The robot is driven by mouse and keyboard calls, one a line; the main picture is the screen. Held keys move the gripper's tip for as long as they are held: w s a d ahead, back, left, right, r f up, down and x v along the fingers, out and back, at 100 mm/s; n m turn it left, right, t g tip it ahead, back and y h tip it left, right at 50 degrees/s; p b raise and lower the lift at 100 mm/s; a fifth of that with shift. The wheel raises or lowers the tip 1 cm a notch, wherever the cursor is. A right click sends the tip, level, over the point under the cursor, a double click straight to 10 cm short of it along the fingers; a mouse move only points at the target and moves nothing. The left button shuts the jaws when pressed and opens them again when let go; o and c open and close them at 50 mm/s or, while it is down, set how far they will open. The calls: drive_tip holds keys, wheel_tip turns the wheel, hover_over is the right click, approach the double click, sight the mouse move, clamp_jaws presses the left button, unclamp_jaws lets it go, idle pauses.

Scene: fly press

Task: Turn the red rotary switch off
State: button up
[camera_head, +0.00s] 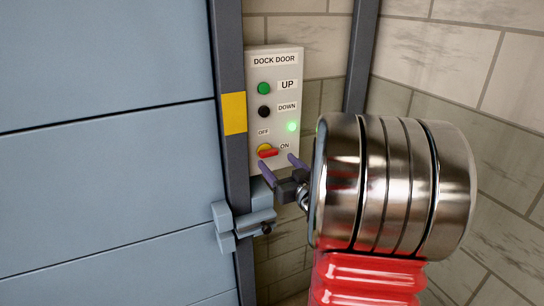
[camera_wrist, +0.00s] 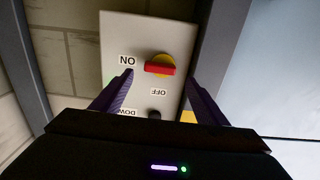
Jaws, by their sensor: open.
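The red rotary switch (camera_head: 267,152) sits on a yellow disc low on the white DOCK DOOR panel (camera_head: 274,75). Its red handle lies nearly level, its right end toward the ON label (camera_head: 285,146); OFF is printed above left. A green lamp glows on the panel. My gripper (camera_head: 280,164) is open in front of the panel, its two purple fingers apart, just below the switch. In the wrist view the picture is upside down; the switch (camera_wrist: 160,67) shows between and beyond the fingers of my gripper (camera_wrist: 158,82), with nothing held. Whether a finger touches the panel I cannot tell.
A green UP button (camera_head: 264,88) and a black DOWN button (camera_head: 264,112) sit above the switch. A grey door post with a yellow patch (camera_head: 234,113) stands left of the panel. A grey latch bracket (camera_head: 245,222) juts out below. Tiled wall lies right.

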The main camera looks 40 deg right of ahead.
sight(270, 154)
drive_tip(key=x, duration=0.5)
drive_tip(key=shift+w+d, duration=0.1)
drive_tip(key=shift+w, duration=0.2)
drive_tip(key=c, duration=1.1)
